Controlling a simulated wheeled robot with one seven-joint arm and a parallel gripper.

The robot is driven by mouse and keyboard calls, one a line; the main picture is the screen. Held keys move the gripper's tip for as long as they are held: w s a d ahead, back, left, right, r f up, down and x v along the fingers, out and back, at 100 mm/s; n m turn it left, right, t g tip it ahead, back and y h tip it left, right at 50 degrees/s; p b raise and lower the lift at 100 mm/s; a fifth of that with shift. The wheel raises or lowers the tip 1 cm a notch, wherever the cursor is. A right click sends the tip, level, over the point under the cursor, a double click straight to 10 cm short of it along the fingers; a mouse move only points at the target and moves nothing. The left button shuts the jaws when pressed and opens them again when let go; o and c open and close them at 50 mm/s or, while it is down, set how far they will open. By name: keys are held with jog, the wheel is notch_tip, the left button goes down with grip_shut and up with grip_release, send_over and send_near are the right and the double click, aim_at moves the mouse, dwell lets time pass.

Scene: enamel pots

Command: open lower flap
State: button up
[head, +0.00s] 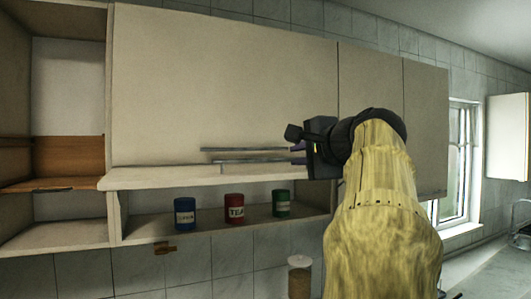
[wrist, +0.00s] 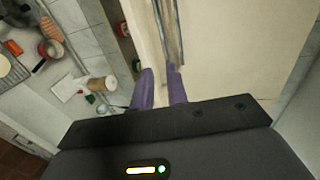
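The lower flap (head: 150,178) is a long cream panel under the large cream upper door (head: 220,85). It shows as a narrow, steeply angled band, with the compartment beneath it exposed. A thin grey bar handle (head: 235,162) runs along it, and a second bar (head: 230,149) lies just above. My gripper (head: 298,147) is at the right end of these bars. In the wrist view its purple fingers (wrist: 161,88) stand apart, with the ends of the bars (wrist: 161,30) close to them. I cannot tell whether a bar lies between the fingers.
Blue (head: 185,213), red (head: 235,209) and green (head: 281,204) canisters stand on the shelf below the flap. An open wooden-backed shelf (head: 68,160) is at left. A jar (head: 300,276) stands lower down. More cabinet doors (head: 425,120) and a window (head: 455,160) are at right.

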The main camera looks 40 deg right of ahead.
aim_at(267, 160)
jog(key=shift+s+d+r, duration=0.1)
jog(key=shift+s+r, duration=0.05)
jog(key=shift+r, duration=0.1)
jog(key=p+x, duration=0.7)
jog(key=x, duration=1)
jog(key=shift+r, duration=0.2)
jog(key=shift+w+f, duration=0.15)
jog(key=shift+w, duration=0.2)
jog(key=shift+s, duration=0.1)
grip_shut()
